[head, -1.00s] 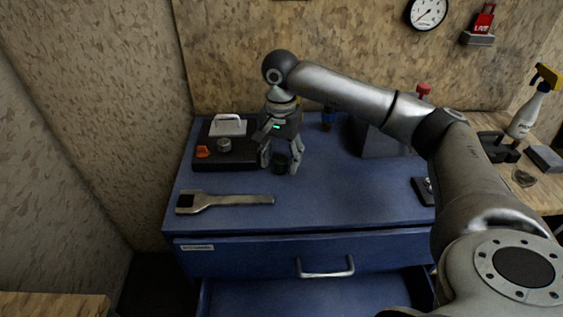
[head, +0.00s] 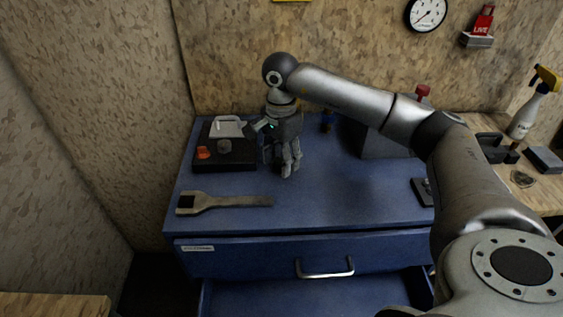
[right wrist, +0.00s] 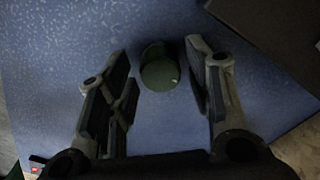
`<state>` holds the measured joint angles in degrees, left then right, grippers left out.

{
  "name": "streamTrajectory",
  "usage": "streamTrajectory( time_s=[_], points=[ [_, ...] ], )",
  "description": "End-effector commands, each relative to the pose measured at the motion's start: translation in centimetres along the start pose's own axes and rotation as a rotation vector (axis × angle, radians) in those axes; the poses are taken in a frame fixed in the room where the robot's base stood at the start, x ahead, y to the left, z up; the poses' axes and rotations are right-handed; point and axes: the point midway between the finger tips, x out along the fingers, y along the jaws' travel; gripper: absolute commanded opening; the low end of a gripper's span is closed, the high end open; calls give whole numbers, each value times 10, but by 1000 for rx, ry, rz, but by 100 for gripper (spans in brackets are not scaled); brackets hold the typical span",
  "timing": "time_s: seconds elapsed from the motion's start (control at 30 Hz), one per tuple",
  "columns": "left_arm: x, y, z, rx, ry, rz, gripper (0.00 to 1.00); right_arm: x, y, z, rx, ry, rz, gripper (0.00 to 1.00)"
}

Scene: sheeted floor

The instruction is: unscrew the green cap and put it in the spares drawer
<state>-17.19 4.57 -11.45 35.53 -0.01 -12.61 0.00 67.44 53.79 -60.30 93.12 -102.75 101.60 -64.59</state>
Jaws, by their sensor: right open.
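The green cap (right wrist: 160,68) is dark green and round in the right wrist view. It lies between the spread fingertips of my right gripper (right wrist: 158,60), with visible gaps on both sides. In the head view my right gripper (head: 282,163) points down low over the blue bench top and mostly hides the cap. What the cap is fixed to is not visible. Below the bench top is a blue drawer front (head: 262,258) with a metal handle and a small unreadable label. Beneath it an open drawer (head: 310,298) shows its blue inside. My left gripper is not in view.
A dark box with a light handle (head: 228,128) and an orange part stands left of my gripper. A wrench-like tool (head: 225,202) lies in front. A grey block (head: 385,140) stands at the right, under my forearm. The front middle of the bench is clear.

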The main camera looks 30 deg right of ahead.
Motion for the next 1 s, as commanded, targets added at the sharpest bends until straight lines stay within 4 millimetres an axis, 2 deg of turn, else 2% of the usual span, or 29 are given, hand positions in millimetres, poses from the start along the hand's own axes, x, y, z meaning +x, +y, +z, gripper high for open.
streamTrajectory(
  time_s=[1.0],
  points=[
    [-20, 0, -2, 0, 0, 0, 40, -1, 0, 0, 1137, -1, 0, 47]
  ],
)
